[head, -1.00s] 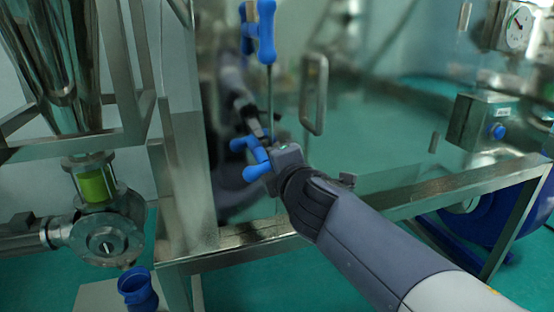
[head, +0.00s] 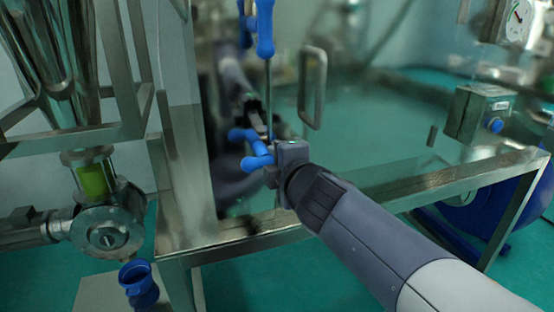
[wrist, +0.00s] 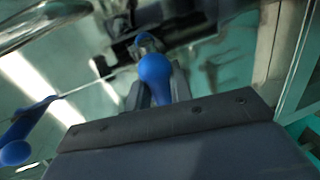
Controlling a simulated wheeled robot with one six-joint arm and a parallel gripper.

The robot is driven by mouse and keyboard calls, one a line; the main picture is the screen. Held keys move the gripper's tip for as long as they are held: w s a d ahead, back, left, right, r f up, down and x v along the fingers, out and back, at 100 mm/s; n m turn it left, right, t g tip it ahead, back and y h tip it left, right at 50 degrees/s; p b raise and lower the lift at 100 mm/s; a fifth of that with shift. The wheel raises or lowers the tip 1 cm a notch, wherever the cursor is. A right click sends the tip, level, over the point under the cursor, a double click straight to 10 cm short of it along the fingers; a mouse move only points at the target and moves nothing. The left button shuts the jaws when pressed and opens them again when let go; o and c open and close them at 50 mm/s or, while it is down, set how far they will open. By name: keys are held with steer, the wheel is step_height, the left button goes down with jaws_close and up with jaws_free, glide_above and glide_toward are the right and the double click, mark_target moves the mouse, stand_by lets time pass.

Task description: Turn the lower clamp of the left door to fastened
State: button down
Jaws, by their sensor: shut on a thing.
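The lower clamp's blue handle (head: 256,161) is low on the left side of the clear door panel (head: 370,115). My gripper (head: 270,160) is at this handle, coming from the right. In the wrist view the round blue end of the handle (wrist: 155,70) sits between the two dark fingers (wrist: 155,90), which are shut on it. The clamp's pivot is mostly hidden behind the handle and gripper. The upper clamp's blue handle (head: 265,28) stands upright above, apart from my gripper.
A metal door pull (head: 313,88) is just right of the clamps. A steel frame rail (head: 440,178) runs below the door, and a post (head: 188,165) stands left. A blue cup (head: 138,282) and a valve (head: 105,235) are lower left. The panel mirrors my arm.

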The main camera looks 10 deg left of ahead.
steer(key=c, duration=1.3)
jaws_free()
steer(key=p+v, duration=0.3)
steer(key=v, duration=0.7)
steer(key=shift+s+d+p, duration=0.15)
steer(key=shift+s+p, duration=0.2)
steer(key=shift+p, duration=0.05)
steer(key=b+x, duration=0.4)
steer(key=x, duration=0.7)
steer(key=shift+r, duration=0.1)
